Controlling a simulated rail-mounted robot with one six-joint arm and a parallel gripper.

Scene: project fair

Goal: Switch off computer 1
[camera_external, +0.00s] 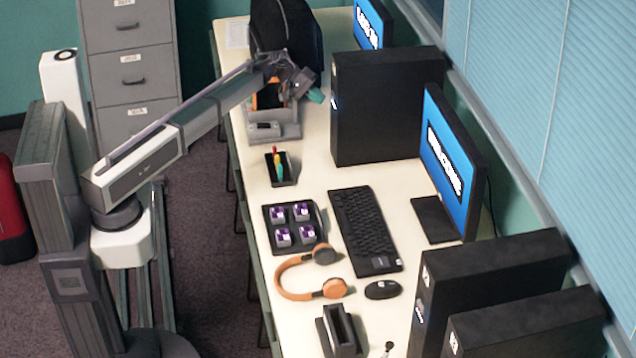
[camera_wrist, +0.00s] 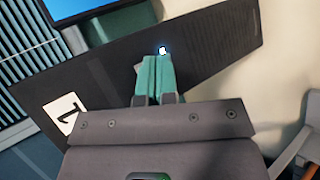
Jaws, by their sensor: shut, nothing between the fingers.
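Computer 1 is a tall black tower (camera_external: 388,115) standing on the far half of the white table. In the wrist view its dark front (camera_wrist: 215,45) carries a white label with a "1" (camera_wrist: 63,115) and a small glowing power button (camera_wrist: 163,49). The button's glow also shows on the tower's left edge in the external view. My gripper (camera_external: 318,96) is in front of this edge, its teal fingers pointing at the tower. In the wrist view the shut, empty fingers (camera_wrist: 153,62) end right by the lit button. I cannot tell whether they touch it.
A lit blue monitor (camera_external: 448,160) stands right of the tower, another behind it. A keyboard (camera_external: 365,230), headphones (camera_external: 310,275) and more black towers (camera_external: 490,275) occupy the near table.

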